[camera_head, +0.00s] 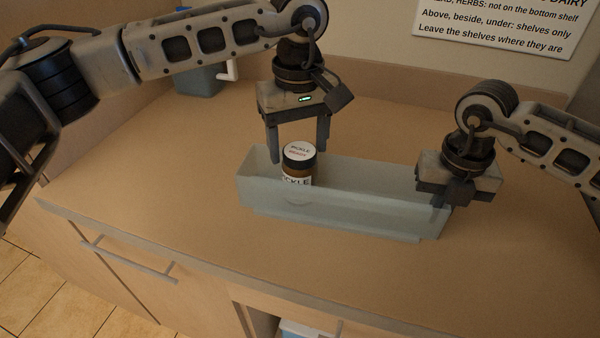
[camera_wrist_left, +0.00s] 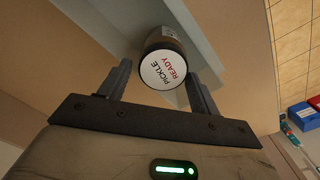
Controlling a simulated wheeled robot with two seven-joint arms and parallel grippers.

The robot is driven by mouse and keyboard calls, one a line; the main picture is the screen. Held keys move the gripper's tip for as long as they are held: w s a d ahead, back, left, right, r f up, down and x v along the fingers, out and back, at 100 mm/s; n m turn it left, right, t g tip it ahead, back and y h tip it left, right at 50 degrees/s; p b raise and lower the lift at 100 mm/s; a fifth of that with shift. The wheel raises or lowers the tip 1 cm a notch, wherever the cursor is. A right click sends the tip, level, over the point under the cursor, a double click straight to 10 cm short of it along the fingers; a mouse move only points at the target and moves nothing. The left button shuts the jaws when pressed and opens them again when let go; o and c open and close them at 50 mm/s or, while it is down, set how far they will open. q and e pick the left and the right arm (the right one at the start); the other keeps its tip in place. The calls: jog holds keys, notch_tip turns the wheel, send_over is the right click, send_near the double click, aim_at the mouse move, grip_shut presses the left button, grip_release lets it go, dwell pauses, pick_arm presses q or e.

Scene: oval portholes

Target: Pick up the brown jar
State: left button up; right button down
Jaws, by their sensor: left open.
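The brown jar (camera_head: 298,171) has a dark lid with a white top reading PICKLE READY. It stands upright inside a long pale grey-green bin (camera_head: 350,211), towards its left end, its lower part behind the front wall. My left gripper (camera_head: 298,151) is open above the bin, pointing down, with its fingers around the jar's upper part. In the left wrist view the jar (camera_wrist_left: 165,69) shows lid-first between the open fingers. I cannot tell whether they touch it. My right gripper (camera_head: 440,200) is at the bin's right end; its fingertips are mostly hidden.
The bin stands on a wide tan counter (camera_head: 150,180), mostly clear in front and to the left. A grey container with a white handle (camera_head: 200,80) stands at the back left. A printed sign (camera_head: 505,25) hangs on the back wall. A drawer handle (camera_head: 130,262) is below the front edge.

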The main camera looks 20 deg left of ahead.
aim_at(300, 170)
pick_arm(q)
jog(key=shift+s+d+f, duration=0.15)
jog(key=shift+s+f, duration=0.05)
jog(key=shift+f, duration=1.2)
jog(key=shift+s+d+f, duration=0.1)
jog(key=shift+s+f, duration=0.1)
jog(key=shift+f, duration=1.15)
jog(key=shift+r, duration=0.1)
jog(key=c, duration=1)
